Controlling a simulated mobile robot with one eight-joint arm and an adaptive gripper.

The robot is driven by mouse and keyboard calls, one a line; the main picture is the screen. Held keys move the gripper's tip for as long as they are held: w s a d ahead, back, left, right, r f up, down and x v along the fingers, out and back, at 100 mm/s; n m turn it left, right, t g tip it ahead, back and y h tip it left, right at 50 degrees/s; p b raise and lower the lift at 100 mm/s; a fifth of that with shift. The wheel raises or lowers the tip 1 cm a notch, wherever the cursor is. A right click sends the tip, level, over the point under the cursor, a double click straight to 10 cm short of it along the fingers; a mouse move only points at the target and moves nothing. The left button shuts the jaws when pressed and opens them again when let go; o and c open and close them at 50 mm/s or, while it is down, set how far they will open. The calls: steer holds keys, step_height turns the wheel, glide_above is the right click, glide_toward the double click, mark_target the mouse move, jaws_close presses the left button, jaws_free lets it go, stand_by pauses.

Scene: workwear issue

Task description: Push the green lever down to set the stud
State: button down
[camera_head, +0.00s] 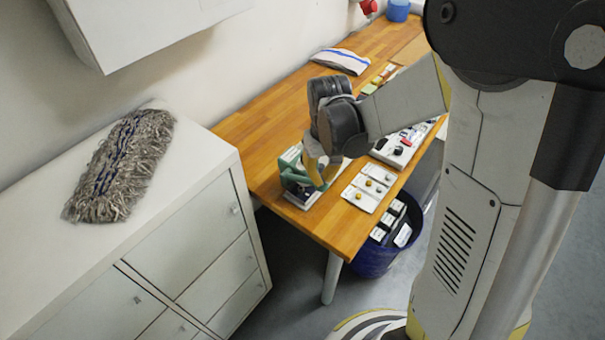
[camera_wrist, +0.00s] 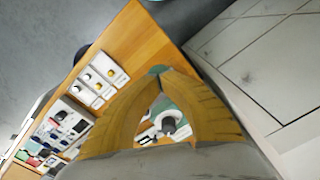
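The green stud press (camera_head: 290,160) stands at the near left corner of the wooden table, on a dark base. My gripper (camera_head: 324,178) is at the press, its yellow fingers pointing down and covering part of it. In the wrist view my gripper's (camera_wrist: 158,80) two yellow fingers come together at the tips, with nothing seen held between them. A green rounded end, likely of the lever (camera_wrist: 158,69), shows just beyond the tips. More green and a grey round part (camera_wrist: 168,124) show between the fingers. I cannot tell whether the tips touch the lever.
White cards with round studs (camera_head: 366,189) lie right of the press, and a white tray (camera_head: 396,150) is behind them. A blue bin (camera_head: 374,262) with boxes stands under the table edge. A white cabinet (camera_head: 190,190) with a grey mop head (camera_head: 122,165) is at left.

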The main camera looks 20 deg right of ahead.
mark_target(324, 190)
steer(key=shift+f, duration=0.1)
stand_by(0.3)
steer(key=shift+s+d+f+b, duration=0.1)
steer(key=shift+s+f+b, duration=0.05)
steer(key=shift+f+b, duration=0.4)
steer(key=shift+s+d+f+b, duration=0.1)
steer(key=shift+f+b, duration=0.4)
steer(key=shift+f, duration=0.05)
steer(key=shift+f+b, duration=0.3)
steer(key=shift+f, duration=0.05)
steer(key=shift+s+d+f+b, duration=0.1)
steer(key=shift+s+f+b, duration=0.05)
steer(key=shift+f+b, duration=0.7)
steer(key=shift+r, duration=0.2)
steer(key=shift+r+p, duration=4.8)
steer(key=shift+r, duration=1.6)
steer(key=b, duration=0.2)
steer(key=shift+s+f+t+b, duration=0.3)
steer(key=shift+f, duration=0.1)
steer(key=s+a+f+m+t+b, duration=0.1)
steer(key=s+f+t+b, duration=0.5)
steer(key=b, duration=1.3)
steer(key=s+f, duration=0.3)
steer(key=s, duration=0.1)
steer(key=shift+s+a+t+b, duration=0.15)
steer(key=shift+s+t+b, duration=0.05)
steer(key=shift+t+b, duration=0.1)
